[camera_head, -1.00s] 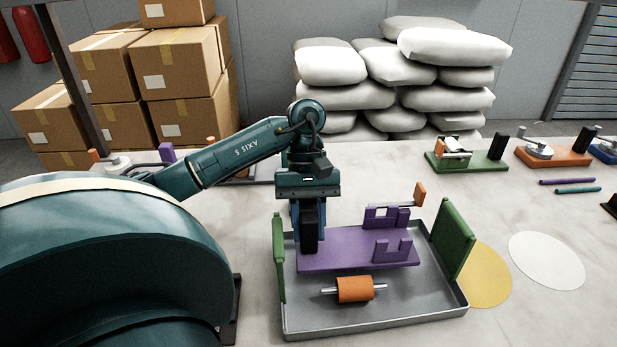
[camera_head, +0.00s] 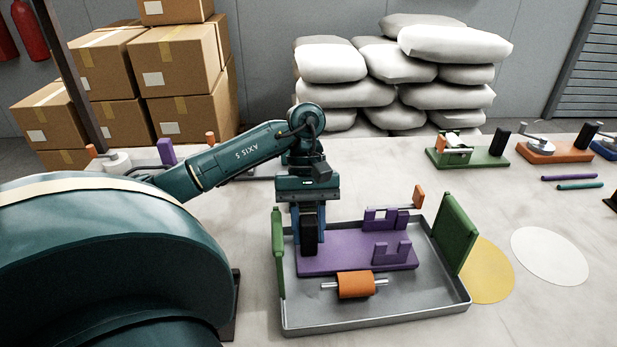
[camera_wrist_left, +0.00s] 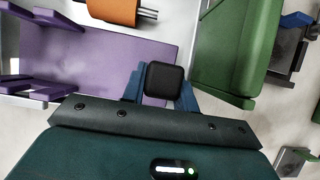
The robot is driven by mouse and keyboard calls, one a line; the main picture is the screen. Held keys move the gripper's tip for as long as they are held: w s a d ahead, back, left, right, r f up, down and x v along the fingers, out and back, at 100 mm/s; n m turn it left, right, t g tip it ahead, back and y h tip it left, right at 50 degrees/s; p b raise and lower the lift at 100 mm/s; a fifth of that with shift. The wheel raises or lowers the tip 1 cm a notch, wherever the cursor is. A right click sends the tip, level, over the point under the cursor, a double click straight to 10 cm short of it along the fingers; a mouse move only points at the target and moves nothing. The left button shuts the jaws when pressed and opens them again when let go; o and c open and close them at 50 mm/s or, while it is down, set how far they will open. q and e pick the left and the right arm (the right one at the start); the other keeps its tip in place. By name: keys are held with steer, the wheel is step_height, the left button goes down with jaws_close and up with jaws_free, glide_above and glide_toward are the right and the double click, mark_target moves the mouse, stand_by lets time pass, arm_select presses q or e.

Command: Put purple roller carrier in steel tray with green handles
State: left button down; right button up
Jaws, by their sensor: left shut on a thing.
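The purple roller carrier (camera_head: 345,257) has a flat purple base, notched uprights and a black upright grip (camera_head: 310,232). My left gripper (camera_wrist_left: 163,88) is shut on that black grip from above, one blue finger on each side. The carrier sits level within the walls of the steel tray (camera_head: 425,295), towards its back left. Whether its underside touches the tray floor cannot be told. The tray has a green handle at its left end (camera_head: 279,255) and another at its right end (camera_head: 455,235). My right gripper is not in view.
An orange roller (camera_head: 356,285) on a steel shaft lies in the tray in front of the carrier. Yellow (camera_head: 488,275) and white (camera_head: 549,256) discs lie right of the tray. A green fixture (camera_head: 480,157) and an orange one (camera_head: 555,153) stand at the back right.

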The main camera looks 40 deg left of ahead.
arm_select(q)
steer(key=shift+f, duration=0.25)
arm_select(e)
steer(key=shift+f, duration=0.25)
arm_select(q)
steer(key=c, duration=1)
jaws_free()
steer(key=p+v, duration=0.3)
steer(key=v, duration=1)
steer(key=shift+r, duration=0.15)
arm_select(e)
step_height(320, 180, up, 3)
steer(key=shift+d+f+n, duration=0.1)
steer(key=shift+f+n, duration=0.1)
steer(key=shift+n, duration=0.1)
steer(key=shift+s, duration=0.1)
